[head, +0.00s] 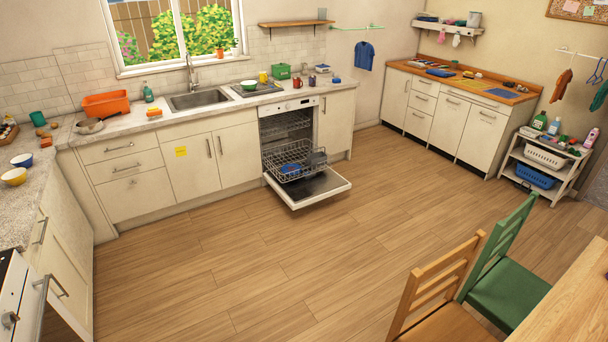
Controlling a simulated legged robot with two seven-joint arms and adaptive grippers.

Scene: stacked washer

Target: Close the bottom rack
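The dishwasher (287,118) stands under the counter with its door (310,188) folded down and open. The bottom rack (273,162) is pulled out over the open door. It is a wire rack and holds some blue items and a grey item. The upper rack (284,122) sits inside the dishwasher. Neither of my grippers shows in the head view, and I see no part of my arms.
The wooden floor (250,260) in front of the dishwasher is clear. A wooden chair (440,295) and a green chair (503,270) stand at a table (570,300) at the lower right. A counter (25,195) runs along the left.

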